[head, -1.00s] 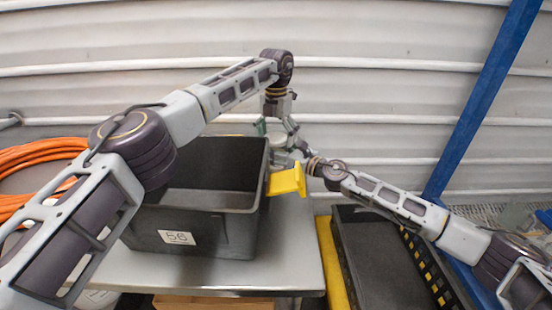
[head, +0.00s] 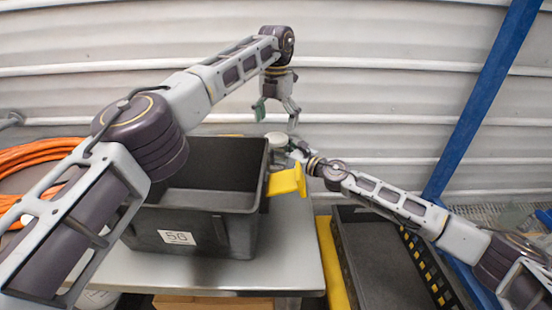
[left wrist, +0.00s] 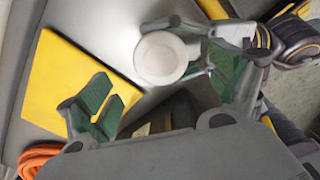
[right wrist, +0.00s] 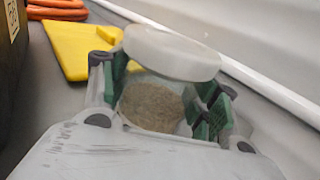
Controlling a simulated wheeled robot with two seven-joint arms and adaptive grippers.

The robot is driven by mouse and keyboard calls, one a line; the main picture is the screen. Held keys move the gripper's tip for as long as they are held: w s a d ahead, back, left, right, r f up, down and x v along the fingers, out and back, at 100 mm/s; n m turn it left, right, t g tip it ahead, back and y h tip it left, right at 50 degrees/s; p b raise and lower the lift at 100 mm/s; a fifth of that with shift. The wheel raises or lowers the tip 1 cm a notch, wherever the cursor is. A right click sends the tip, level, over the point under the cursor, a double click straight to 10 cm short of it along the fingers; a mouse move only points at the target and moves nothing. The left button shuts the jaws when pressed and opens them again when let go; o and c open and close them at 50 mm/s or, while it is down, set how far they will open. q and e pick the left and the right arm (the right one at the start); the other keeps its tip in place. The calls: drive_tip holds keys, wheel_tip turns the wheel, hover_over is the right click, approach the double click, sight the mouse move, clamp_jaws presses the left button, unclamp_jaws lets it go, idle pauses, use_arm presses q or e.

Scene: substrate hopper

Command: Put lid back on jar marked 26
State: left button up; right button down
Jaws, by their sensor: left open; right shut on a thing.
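A clear jar (right wrist: 152,106) with brown granular contents stands on the table at the back. A white round lid (right wrist: 172,53) lies over its mouth; it also shows from above in the left wrist view (left wrist: 161,58) and in the head view (head: 277,138). I cannot tell whether the lid is fully seated. No number on the jar is readable. My right gripper (right wrist: 162,98) is shut around the jar's sides, below the lid. My left gripper (head: 276,117) is open and empty, pointing down above the lid and clear of it.
A dark grey bin (head: 205,225) marked 56 stands left of the jar. A yellow notched piece (head: 286,181) sticks out at its right side. Orange cable (head: 40,155) lies at the left. A black tray (head: 385,260) is at the lower right. The corrugated wall is close behind.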

use_arm(q)
drive_tip(key=shift+r, duration=0.95)
use_arm(e)
drive_tip(key=shift+c, duration=1.6)
unclamp_jaws()
drive_tip(key=shift+s+d, duration=0.1)
drive_tip(key=shift+v, duration=5.85)
